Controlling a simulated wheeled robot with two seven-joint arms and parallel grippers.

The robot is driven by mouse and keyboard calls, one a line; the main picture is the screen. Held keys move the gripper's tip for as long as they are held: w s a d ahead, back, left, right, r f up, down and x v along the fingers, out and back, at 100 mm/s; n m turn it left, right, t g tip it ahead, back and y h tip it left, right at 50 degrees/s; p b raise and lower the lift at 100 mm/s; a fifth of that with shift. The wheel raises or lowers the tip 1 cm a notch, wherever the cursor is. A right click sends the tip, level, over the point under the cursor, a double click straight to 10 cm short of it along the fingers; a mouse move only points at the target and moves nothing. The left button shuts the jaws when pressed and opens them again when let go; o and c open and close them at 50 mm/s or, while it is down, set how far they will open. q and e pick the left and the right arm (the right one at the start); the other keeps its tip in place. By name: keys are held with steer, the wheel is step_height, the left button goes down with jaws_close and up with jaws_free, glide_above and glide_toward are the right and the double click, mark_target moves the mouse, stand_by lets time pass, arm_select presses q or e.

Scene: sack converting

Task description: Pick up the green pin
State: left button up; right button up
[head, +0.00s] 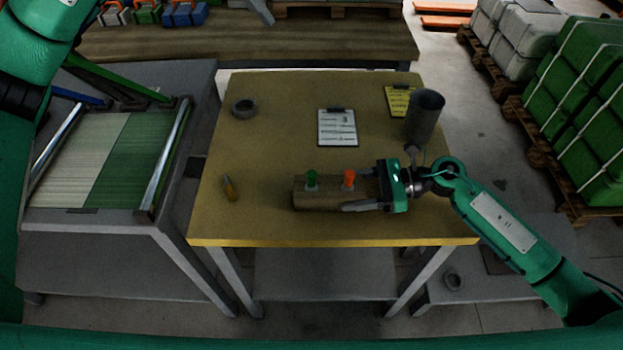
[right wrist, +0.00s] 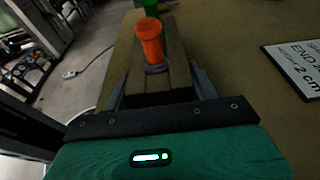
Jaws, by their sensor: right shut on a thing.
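The green pin (head: 311,178) stands upright in the left part of a wooden block (head: 318,200) on the table. In the right wrist view the green pin (right wrist: 152,9) is partly cut off at the top edge. An orange pin (head: 349,177) stands upright to its right in the same block, and shows nearer in the right wrist view (right wrist: 150,42). My right gripper (head: 358,189) comes from the right and is shut on the block's right end, one finger along each side. The green pin is beyond the orange pin from it. My left gripper is not in view.
The yellow-brown table (head: 255,215) also holds a grey tape roll (head: 244,108), a yellow marker-like tool (head: 230,188), a white clipboard (head: 337,128), a yellow clipboard (head: 398,101) and a tall dark cup (head: 424,115) near my right wrist. The table's left side is mostly clear.

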arm_select(q)
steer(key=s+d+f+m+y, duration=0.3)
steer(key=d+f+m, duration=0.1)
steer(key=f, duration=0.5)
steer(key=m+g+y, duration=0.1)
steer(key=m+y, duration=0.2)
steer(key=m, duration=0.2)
glide_above(311, 173)
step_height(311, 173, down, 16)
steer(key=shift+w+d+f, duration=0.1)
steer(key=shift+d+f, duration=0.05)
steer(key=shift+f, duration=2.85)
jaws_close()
